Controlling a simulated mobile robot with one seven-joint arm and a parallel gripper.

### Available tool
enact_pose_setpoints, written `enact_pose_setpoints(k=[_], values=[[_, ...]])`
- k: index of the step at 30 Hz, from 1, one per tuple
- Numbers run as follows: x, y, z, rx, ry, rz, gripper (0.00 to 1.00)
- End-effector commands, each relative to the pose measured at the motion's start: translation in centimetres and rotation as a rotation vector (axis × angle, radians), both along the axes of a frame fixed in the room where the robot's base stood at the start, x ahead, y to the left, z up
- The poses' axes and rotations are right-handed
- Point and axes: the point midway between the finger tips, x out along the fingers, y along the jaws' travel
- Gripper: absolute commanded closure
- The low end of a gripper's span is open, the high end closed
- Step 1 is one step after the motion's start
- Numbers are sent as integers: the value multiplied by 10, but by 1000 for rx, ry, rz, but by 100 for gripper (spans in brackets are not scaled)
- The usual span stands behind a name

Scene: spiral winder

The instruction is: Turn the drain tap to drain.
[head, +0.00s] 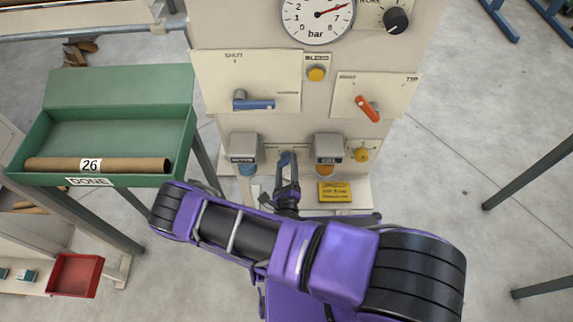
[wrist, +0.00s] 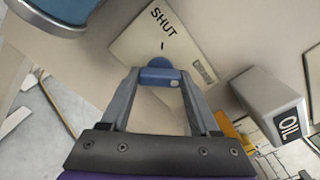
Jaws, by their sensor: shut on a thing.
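The drain tap has a blue handle, seen in the wrist view (wrist: 160,74) in front of a pale plate (wrist: 142,40) marked SHUT, with a small DRAIN label at its right. The handle also shows in the head view (head: 285,158), low on the panel between two grey boxes. My gripper (wrist: 160,79) has its two fingers closed on the handle, one on each side. In the head view my gripper (head: 287,184) reaches up to the tap from below. The plate's lower part is hidden behind the fingers, and the handle's exact angle is hard to tell.
The OIL box (wrist: 275,108) stands close at the right of the tap; the other grey box (head: 244,147) is at its left. Above are a blue lever (head: 253,104) and an orange lever (head: 367,108). A green DONE tray (head: 120,83) holding a brown tube is at the left.

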Motion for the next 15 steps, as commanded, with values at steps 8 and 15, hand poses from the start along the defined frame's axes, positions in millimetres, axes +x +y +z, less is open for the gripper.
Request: enact_pose_setpoints(k=[8,15], values=[[-1,1,-1,8,1,0,93],[-1,1,-1,7,1,0,16]])
